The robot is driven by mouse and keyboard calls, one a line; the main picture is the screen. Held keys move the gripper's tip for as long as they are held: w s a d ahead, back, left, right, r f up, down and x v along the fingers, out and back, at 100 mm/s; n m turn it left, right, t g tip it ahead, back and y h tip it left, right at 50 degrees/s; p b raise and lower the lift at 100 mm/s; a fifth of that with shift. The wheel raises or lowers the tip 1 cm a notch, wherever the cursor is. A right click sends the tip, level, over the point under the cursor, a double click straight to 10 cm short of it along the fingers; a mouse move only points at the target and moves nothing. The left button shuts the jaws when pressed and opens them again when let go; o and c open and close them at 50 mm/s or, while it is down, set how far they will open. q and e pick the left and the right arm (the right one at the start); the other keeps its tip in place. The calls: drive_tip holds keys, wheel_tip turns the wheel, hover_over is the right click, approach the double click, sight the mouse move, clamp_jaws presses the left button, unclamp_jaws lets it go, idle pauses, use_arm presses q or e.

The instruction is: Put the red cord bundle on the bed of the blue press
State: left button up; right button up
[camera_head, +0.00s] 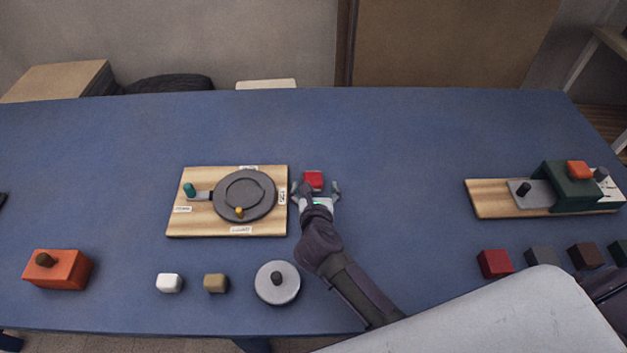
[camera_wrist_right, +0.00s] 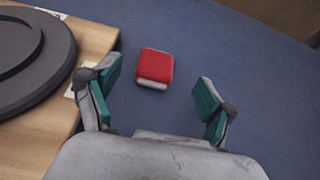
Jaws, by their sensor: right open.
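A small red block-like bundle (camera_head: 313,180) with a pale lower edge lies on the blue table, just right of the turntable board. It also shows in the right wrist view (camera_wrist_right: 154,67), ahead of the fingers. My right gripper (camera_head: 316,190) is open, with its fingers either side of the near part of the bundle in the head view. I see no clearly blue press; a dark green machine (camera_head: 567,188) with an orange top stands at right. My left gripper is not in view.
The wooden board (camera_head: 180,224) with a grey turntable (camera_head: 245,190) is close left of my right gripper. A red block (camera_head: 494,263) and several dark blocks line the right front. An orange box (camera_head: 58,269) and a grey disc (camera_head: 277,284) stand at front. The back is clear.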

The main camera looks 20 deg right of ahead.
sight(312, 172)
drive_tip(key=x, duration=0.8)
drive_tip(key=shift+w+r, duration=0.1)
drive_tip(key=shift+w, duration=0.15)
drive_tip(key=shift+a, duration=0.1)
drive_tip(key=c, duration=1.1)
drive_tip(key=shift+c, duration=0.2)
